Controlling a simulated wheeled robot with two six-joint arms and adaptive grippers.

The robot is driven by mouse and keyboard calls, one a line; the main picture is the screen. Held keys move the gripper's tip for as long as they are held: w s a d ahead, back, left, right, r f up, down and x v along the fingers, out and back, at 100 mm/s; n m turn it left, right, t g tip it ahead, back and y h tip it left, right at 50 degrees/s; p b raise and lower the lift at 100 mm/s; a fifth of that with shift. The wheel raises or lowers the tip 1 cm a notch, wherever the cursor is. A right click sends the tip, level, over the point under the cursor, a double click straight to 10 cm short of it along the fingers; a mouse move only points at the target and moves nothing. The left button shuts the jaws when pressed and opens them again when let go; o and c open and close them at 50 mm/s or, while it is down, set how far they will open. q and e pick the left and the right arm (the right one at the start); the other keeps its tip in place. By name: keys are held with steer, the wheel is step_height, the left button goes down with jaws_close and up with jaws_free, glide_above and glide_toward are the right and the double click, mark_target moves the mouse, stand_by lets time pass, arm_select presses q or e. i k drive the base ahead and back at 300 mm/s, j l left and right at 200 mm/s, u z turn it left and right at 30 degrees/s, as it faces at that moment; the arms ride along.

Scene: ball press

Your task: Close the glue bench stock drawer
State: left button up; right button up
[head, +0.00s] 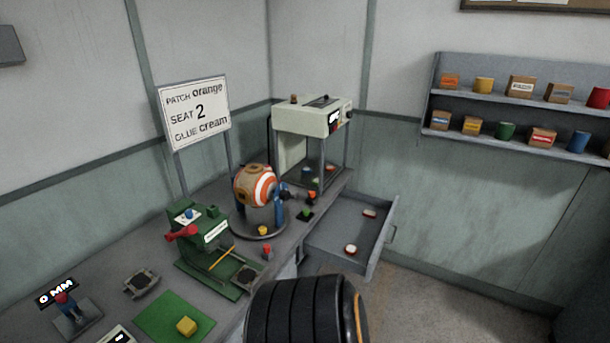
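The glue bench stock drawer (335,228) is grey and stands pulled out from the right side of the bench (222,258). A small handle (392,234) is on its outer right face. Two small round pieces with pale tops lie inside, one near the back (370,213) and one nearer the front (350,249). Neither of my grippers shows in the head view, so I cannot see whether either is open or shut.
A black ribbed shape (300,312) fills the bottom middle, in front of the drawer's near corner. A striped ball (256,186), a green press (212,245) and a cream machine (310,118) stand on the bench. The floor right of the drawer (440,290) looks clear.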

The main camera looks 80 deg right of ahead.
mark_target(343, 223)
steer(key=z, duration=3.05)
